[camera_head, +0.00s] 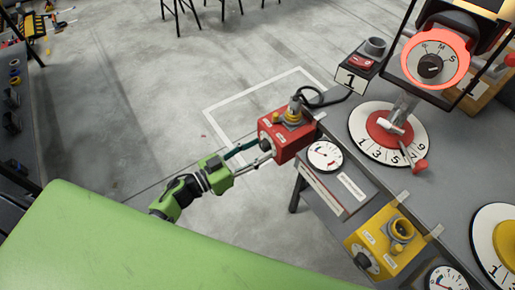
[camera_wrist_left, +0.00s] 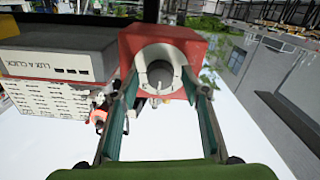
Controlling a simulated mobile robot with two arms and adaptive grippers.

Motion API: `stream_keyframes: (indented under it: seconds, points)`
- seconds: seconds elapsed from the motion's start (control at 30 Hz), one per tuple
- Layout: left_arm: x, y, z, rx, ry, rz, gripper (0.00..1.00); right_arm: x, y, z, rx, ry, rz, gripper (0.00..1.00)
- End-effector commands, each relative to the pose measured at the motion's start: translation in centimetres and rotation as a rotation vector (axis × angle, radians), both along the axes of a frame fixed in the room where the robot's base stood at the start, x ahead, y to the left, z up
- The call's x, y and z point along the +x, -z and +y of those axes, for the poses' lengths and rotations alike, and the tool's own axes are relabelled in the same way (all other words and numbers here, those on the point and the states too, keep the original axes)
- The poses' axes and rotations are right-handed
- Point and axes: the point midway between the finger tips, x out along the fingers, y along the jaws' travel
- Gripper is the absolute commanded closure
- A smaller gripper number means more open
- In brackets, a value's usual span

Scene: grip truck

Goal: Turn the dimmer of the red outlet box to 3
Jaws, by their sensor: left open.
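The red outlet box (camera_head: 287,133) sits at the left edge of the grey table, with a grey and yellow socket on top. Its dark dimmer knob (camera_head: 265,145) is on the side facing my left gripper. My left gripper (camera_head: 261,152) is open, its fingers reaching to the knob's sides. In the left wrist view, the grey dimmer knob (camera_wrist_left: 160,74) on its white round dial lies between the fingertips (camera_wrist_left: 160,84) of my left gripper. I cannot tell whether they touch it. The dial's numbers are too small to read. My right gripper is not in view.
A gauge (camera_head: 325,156) is beside the red box, and a yellow outlet box (camera_head: 384,243) is nearer the front. Open floor lies left of the table.

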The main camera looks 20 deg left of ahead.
Motion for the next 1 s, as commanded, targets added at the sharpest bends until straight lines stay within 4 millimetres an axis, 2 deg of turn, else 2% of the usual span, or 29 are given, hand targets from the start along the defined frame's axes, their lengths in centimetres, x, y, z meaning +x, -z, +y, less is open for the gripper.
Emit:
stream_keyframes:
  seconds: [0.3, 0.33, 0.47, 0.77, 1.0]
  points:
    - [0.24, 0.05, -0.18, 0.001, 0.000, 0.001, 0.58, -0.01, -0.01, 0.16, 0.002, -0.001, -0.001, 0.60]
    - [0.24, 0.04, -0.18, 0.001, -0.001, 0.001, 0.63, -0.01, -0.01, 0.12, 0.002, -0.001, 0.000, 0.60]
    - [0.23, 0.04, -0.18, 0.001, -0.001, 0.001, 0.97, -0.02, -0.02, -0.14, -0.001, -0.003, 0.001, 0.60]
    - [0.23, 0.02, -0.15, 0.015, -0.001, -0.010, 0.96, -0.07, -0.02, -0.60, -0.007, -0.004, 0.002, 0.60]
    - [0.24, 0.05, -0.11, 0.099, -0.001, -0.075, 0.96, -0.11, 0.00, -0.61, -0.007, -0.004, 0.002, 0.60]
